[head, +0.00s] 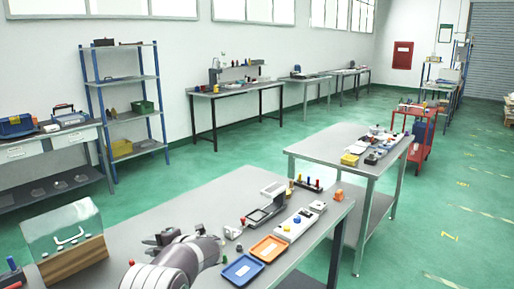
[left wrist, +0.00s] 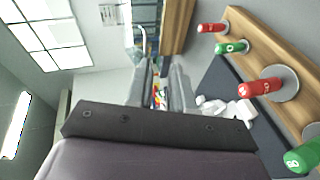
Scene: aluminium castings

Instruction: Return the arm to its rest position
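My left arm (head: 185,262) comes in low over the near grey workbench (head: 130,215) in the head view. Its gripper (head: 160,239) points to the left, above the bench, between a clear box on a wooden base (head: 75,258) and the trays. In the left wrist view the two grey fingers (left wrist: 161,88) stand apart with a narrow gap, through which small coloured things show. Nothing is held between them. My right gripper is in neither view.
A blue tray (head: 242,270) and an orange tray (head: 268,249) lie right of my arm. A white holder (head: 294,226) and a grey scale-like device (head: 265,207) stand behind them. The left wrist view shows a wooden rack (left wrist: 262,60) with red and green numbered pieces.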

